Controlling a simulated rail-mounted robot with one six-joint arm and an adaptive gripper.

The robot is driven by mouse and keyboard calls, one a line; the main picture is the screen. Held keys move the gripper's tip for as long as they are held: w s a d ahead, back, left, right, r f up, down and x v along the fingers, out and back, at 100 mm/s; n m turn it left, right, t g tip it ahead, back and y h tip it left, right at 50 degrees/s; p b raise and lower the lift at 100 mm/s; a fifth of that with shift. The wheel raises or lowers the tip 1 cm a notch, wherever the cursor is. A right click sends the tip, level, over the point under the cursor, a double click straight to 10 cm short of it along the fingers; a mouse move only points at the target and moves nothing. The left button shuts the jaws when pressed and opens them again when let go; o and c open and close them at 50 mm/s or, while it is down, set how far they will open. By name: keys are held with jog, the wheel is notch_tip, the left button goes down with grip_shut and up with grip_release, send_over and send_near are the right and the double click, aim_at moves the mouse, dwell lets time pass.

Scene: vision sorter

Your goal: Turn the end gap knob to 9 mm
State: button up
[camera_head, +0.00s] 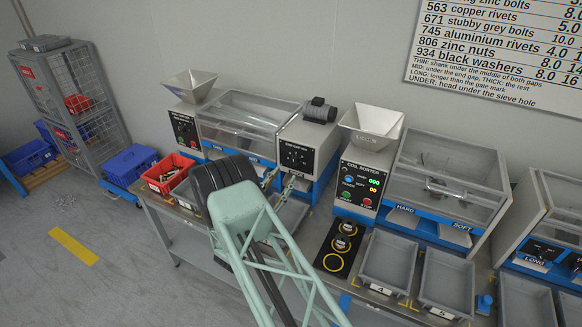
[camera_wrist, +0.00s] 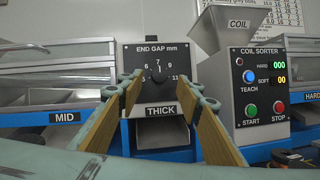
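The end gap knob (camera_wrist: 158,80) is a small dark dial on the black panel marked END GAP mm (camera_wrist: 158,50), near the middle of the wrist view. White numbers ring it, with 7 at the top, 9 at the upper right and 11 at the right. I cannot make out clearly where its pointer stands. In the head view the same panel (camera_head: 296,156) faces the front, above my gripper (camera_head: 281,184). In the wrist view my gripper (camera_wrist: 162,88) is open, with one finger on each side of the knob. No contact with the knob shows.
A THICK label (camera_wrist: 162,109) and a chute (camera_wrist: 162,135) lie below the panel. The coil sorter (camera_wrist: 257,90) with its buttons stands close on the right. A clear-lidded unit marked MID (camera_wrist: 64,117) is on the left. In the head view grey trays (camera_head: 387,262) line the bench front.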

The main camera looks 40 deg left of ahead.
aim_at(293, 163)
jog(key=shift+x, duration=3.05)
jog(key=shift+c, duration=0.7)
jog(key=c, duration=0.7)
